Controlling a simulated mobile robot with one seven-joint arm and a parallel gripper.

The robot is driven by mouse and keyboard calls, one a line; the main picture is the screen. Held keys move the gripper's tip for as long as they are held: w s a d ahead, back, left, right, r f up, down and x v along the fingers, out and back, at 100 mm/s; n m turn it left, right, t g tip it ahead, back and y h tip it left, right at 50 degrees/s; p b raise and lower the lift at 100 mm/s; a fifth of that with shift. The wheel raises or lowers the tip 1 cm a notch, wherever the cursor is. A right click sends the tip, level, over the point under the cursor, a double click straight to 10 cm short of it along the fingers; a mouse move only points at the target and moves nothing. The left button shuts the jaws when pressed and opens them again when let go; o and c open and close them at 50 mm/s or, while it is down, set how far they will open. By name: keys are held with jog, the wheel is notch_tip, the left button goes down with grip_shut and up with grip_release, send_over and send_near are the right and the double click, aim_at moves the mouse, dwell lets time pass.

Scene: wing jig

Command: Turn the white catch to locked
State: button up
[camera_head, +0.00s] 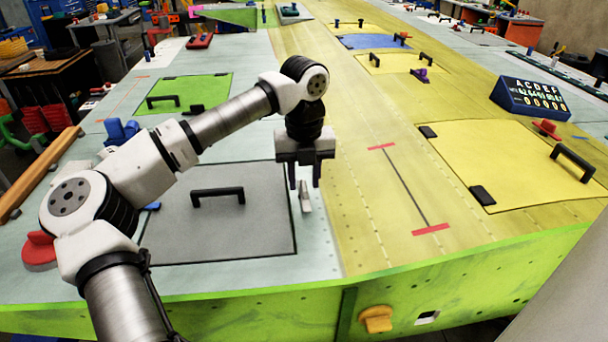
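The white catch (305,198) is a small, narrow, pale piece at the right edge of the grey panel (262,232). It points roughly up and down in the picture, tilted slightly. My gripper (304,184) hangs above it, pointing down. Its two dark fingers are apart, one on each side of the catch's upper end in the picture. I cannot tell whether they reach down around it, and no contact shows. The grey panel has a black handle (218,196) and a dark outline.
A green panel (215,90) with a black handle lies beyond my arm. A yellow panel (530,150) with a handle, black hinges and a red catch (547,128) lies right, near a blue letter display (530,98). A red-ended line (405,190) marks the clear yellow skin.

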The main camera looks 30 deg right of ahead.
jog(key=shift+f, duration=0.6)
grip_shut()
